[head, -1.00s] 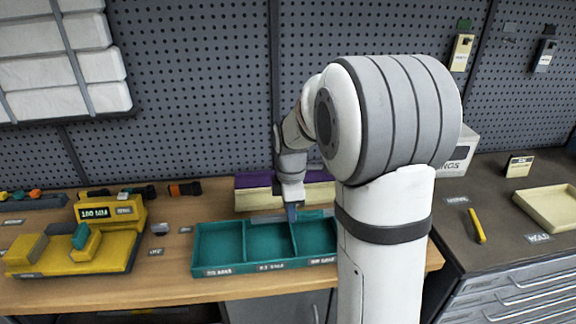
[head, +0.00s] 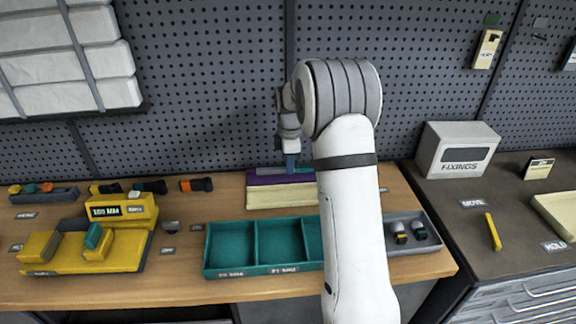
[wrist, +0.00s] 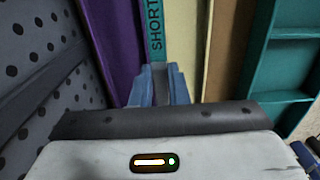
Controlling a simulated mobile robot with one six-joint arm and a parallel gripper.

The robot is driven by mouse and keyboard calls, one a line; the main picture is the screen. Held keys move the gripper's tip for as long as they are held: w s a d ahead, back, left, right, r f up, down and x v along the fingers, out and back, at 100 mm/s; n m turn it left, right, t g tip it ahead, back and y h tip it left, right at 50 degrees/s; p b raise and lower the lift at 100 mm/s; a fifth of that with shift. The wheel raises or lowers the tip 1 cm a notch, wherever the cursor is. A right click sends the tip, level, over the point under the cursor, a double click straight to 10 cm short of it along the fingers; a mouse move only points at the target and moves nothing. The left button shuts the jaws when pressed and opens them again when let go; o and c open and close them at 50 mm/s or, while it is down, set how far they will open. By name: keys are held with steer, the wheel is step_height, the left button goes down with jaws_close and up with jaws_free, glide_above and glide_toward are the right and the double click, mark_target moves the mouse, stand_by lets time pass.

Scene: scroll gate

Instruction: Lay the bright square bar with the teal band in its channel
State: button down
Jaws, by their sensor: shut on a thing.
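My gripper (head: 291,166) is low over the purple-and-cream block at the back of the wooden bench. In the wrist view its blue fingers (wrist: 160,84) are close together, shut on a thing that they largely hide. I cannot make out the bar's bright body or its band clearly. A teal strip lettered SHORT (wrist: 155,30) runs just beyond the fingertips, between the purple part (wrist: 112,40) and the cream part (wrist: 225,45). In the head view the purple part (head: 262,180) lies behind the cream part (head: 275,197). I cannot tell whether the held thing touches the block.
A teal tray with compartments (head: 262,269) stands in front of the block, partly hidden by my arm. A grey tray (head: 425,246) with small dark pieces is to its right. A yellow gauge stand (head: 90,262) is at left. The pegboard (head: 220,80) rises close behind.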

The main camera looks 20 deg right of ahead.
steer(key=p, duration=0.1)
glide_above(288, 177)
steer(key=shift+s+f+p, duration=0.15)
steer(key=shift+f+p, duration=0.25)
steer(key=shift+f, duration=0.5)
steer(key=shift+f+p, duration=0.9)
steer(key=shift+f, duration=1.65)
steer(key=c, duration=1.4)
jaws_free()
